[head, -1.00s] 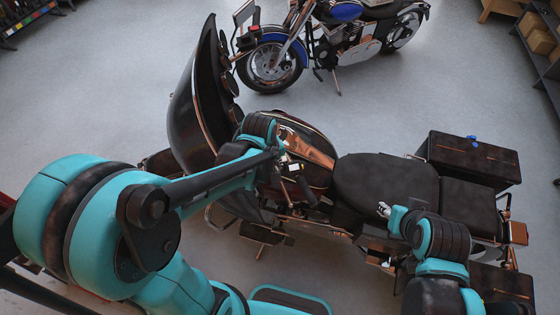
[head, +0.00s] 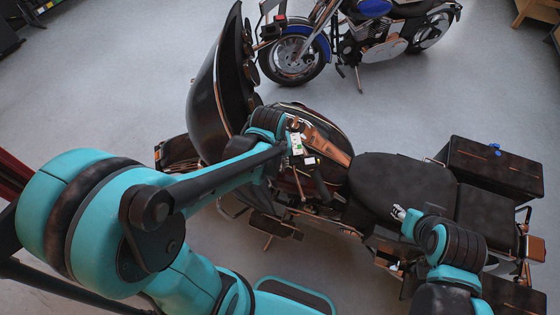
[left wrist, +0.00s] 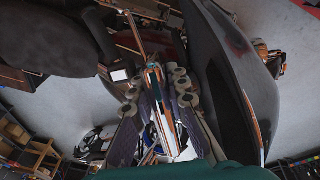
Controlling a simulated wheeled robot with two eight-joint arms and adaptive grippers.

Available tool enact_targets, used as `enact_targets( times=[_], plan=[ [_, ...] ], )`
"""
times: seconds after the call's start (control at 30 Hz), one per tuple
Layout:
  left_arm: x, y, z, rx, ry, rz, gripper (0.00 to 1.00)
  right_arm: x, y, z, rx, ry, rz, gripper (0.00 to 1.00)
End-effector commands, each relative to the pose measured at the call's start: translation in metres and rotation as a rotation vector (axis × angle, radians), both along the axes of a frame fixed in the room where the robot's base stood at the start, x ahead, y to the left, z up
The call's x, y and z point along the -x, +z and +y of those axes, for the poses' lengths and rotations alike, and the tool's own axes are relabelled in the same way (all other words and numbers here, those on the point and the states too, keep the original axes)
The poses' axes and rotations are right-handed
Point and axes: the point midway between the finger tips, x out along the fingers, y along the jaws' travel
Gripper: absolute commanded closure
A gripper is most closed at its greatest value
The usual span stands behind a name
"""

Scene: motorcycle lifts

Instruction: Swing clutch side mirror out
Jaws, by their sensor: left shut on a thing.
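A dark motorcycle with copper trim stands across the middle of the head view, its tank (head: 318,135) right of my left wrist.
Dark hard cases (head: 492,165) are at the motorcycle's rear. A blue motorcycle (head: 365,35) stands behind it. The large fairing is close to my left gripper, also in the wrist view (left wrist: 235,75). The grey floor (head: 120,90) at the left is open.

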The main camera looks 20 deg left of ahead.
Motion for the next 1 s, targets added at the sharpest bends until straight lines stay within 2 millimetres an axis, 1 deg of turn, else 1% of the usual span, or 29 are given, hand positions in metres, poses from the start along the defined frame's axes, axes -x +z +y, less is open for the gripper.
enact_targets(
  times=[0.07, 0.1, 0.13, 0.17, 0.43, 0.57, 0.67, 1.0],
  plan=[
    [0.0, 0.0, 0.001, -0.003, 0.0, 0.001, 1.0, 0.0, 0.0, 0.0, 0.0, 0.0, 0.0, 0.6],
    [0.0, 0.0, 0.001, -0.004, 0.0, 0.001, 0.75, 0.0, 0.0, 0.0, 0.0, 0.0, 0.0, 0.6],
    [0.0, 0.0, 0.001, -0.004, 0.0, 0.001, 0.67, 0.0, 0.0, 0.0, 0.0, 0.0, 0.0, 0.6],
    [0.0, 0.0, 0.001, -0.003, 0.0, 0.001, 0.64, 0.0, 0.0, 0.0, 0.0, 0.0, 0.0, 0.6],
    [0.0, 0.0, 0.001, -0.002, 0.001, 0.0, 0.64, 0.0, 0.0, 0.0, 0.0, 0.0, 0.0, 0.6],
    [0.002, 0.007, 0.001, -0.001, 0.0, 0.0, 0.64, 0.0, 0.0, 0.0, 0.0, 0.0, 0.0, 0.6],
    [0.005, 0.019, 0.001, -0.001, 0.0, 0.0, 0.64, 0.0, 0.0, 0.0, 0.0, 0.0, 0.0, 0.6],
    [0.022, 0.085, 0.002, -0.002, 0.001, 0.0, 0.64, 0.0, 0.0, 0.0, 0.0, 0.0, 0.0, 0.6]
  ],
)
